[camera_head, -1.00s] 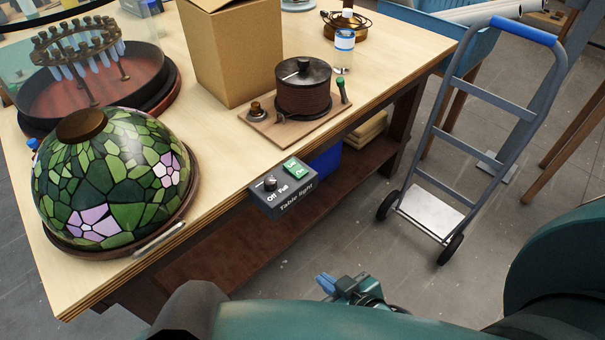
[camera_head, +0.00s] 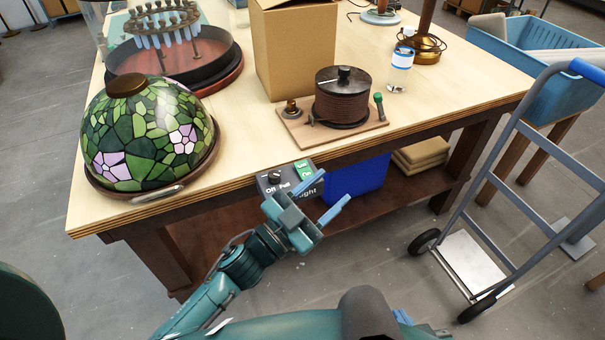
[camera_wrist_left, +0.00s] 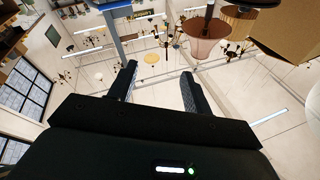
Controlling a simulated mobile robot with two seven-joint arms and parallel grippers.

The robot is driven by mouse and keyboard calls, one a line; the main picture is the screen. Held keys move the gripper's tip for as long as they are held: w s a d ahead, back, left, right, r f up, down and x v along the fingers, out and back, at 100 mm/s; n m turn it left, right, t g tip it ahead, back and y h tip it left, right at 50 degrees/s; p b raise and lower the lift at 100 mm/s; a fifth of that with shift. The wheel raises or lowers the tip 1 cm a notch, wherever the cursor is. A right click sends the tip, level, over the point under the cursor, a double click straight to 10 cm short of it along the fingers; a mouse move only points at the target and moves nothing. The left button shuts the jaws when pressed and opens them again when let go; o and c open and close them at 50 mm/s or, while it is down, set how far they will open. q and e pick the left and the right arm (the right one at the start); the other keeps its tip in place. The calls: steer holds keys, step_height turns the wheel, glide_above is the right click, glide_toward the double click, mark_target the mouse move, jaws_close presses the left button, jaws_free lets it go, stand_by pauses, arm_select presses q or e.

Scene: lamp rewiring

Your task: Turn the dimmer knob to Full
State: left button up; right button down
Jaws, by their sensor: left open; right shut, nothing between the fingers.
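I cannot tell which way the knob points. My left gripper (camera_head: 313,202) is open in front of the box, just below and right of the knob, and hides part of the box's label. The wrist view shows its two dark fingers (camera_wrist_left: 159,82) apart with nothing between. My right gripper (camera_head: 404,318) shows only as blue tips at the bottom edge, shut and empty.
A green switch (camera_head: 303,169) is beside the knob. A hand truck (camera_head: 515,185) stands at right. The wrist view faces hanging lamps.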

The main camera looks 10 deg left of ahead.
arm_select(q)
steer(key=d+r+m+g+h, duration=0.4)
steer(key=d+m+g+h, duration=0.25)
steer(key=m+g, duration=0.3)
steer(key=m+g+y+b, duration=0.1)
steer(key=m+g+y, duration=0.4)
steer(key=y, duration=1.5)
glide_toward(273, 174)
steer(key=f, duration=0.3)
steer(key=w+f+n+g, duration=0.1)
steer(key=f, duration=0.2)
steer(key=f+n+p, duration=0.1)
steer(key=f, duration=0.1)
steer(key=shift+w+f+g, duration=0.2)
steer(key=shift+f+g, duration=0.05)
steer(key=shift+f, duration=0.15)
steer(key=shift+c, duration=0.3)
steer(key=c, duration=0.9)
